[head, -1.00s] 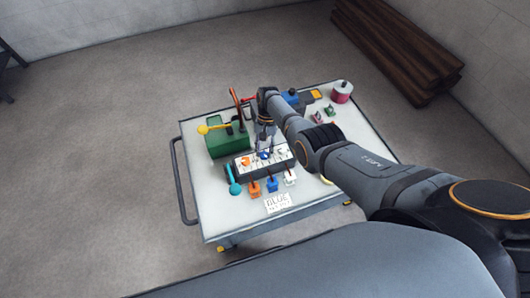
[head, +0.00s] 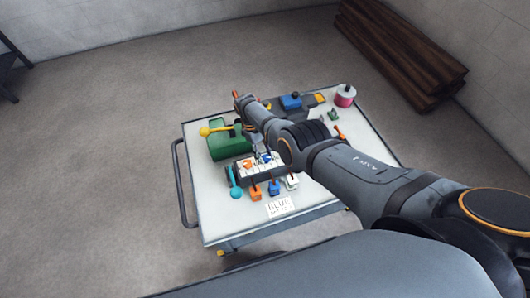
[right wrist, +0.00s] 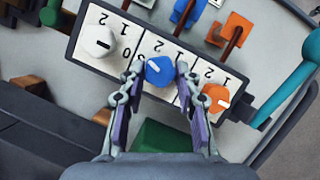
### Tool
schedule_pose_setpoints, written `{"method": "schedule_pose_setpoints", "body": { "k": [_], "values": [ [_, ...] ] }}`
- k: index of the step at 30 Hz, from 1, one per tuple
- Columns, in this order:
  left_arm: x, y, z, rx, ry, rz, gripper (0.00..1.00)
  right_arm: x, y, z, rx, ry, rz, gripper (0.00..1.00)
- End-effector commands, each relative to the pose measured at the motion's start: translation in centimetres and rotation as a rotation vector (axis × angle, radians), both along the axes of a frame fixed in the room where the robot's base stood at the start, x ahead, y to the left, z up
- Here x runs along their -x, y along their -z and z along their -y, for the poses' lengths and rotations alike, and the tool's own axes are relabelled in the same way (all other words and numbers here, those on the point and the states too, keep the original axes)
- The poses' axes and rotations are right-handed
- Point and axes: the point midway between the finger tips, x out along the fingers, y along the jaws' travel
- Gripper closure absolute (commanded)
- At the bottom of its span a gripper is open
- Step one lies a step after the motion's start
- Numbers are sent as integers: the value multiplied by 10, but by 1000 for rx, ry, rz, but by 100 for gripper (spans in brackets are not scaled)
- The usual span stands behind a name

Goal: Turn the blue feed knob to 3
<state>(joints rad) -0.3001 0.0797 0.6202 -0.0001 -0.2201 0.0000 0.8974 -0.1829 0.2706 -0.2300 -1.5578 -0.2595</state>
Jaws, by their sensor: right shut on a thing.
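The blue feed knob (right wrist: 159,71) sits in the middle of a white-faced dial panel (right wrist: 120,24) in the right wrist view. In the head view the blue knob (head: 266,158) shows small beside my right arm, which hides part of the panel. My left gripper is not in view.
A white knob (right wrist: 99,41) and an orange knob (right wrist: 215,98) flank the blue one. A turquoise lever (head: 234,183) stands at the panel's end. A green box (head: 222,146) with a yellow-knobbed lever is behind it.

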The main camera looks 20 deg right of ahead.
Motion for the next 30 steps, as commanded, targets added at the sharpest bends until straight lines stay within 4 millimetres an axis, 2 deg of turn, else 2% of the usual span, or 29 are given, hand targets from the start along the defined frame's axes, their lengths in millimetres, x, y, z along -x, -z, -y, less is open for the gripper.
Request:
{"method": "schedule_pose_setpoints", "body": {
  "k": [13,30],
  "values": [
    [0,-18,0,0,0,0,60,3,-1,-2,-1,-287,-2,99],
    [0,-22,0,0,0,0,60,3,1,-3,-2,-365,-2,99]
  ]
}}
